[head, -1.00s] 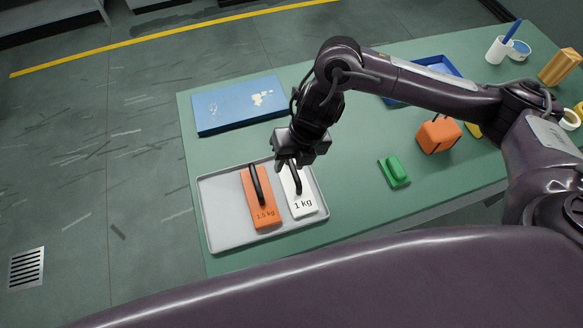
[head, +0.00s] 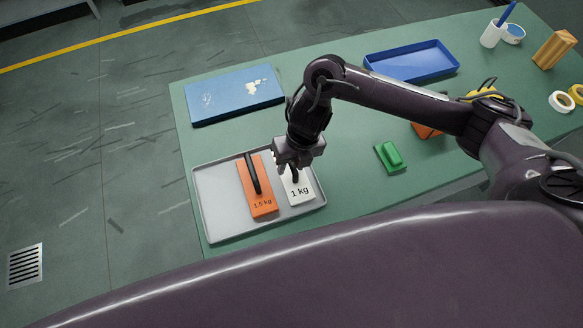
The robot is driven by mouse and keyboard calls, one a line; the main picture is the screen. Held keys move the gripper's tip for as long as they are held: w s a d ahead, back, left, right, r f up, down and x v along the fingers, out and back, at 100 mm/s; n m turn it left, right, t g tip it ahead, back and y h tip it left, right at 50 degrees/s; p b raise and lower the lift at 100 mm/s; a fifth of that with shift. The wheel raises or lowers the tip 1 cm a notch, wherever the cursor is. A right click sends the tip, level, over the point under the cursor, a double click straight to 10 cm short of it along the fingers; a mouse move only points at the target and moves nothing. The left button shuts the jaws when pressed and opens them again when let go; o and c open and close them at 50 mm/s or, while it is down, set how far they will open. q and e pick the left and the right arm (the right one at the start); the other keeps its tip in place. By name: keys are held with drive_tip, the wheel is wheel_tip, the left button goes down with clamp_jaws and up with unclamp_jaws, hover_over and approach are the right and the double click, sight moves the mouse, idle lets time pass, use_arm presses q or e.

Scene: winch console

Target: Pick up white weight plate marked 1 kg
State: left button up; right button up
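The white weight plate marked 1 kg (head: 301,192) lies on the right side of a grey tray (head: 215,222). Its dark upright handle (head: 295,176) is partly hidden by my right gripper (head: 293,168). The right gripper points down over the handle from the far side. Its fingers appear apart, with the handle between or just below them; contact cannot be made out. The plate appears to rest on the tray. An orange plate marked 1.5 kg (head: 256,192) with a black handle lies close to its left. My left gripper is not in view.
A blue panel (head: 225,98) lies behind the tray. A green block (head: 390,157) is to the right. A blue tray (head: 415,66) is farther back, and an orange object (head: 424,131) is partly behind my arm. Green table surface is clear between these.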

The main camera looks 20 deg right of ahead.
clamp_jaws()
drive_tip(key=shift+w+r, duration=0.1)
idle(1.2)
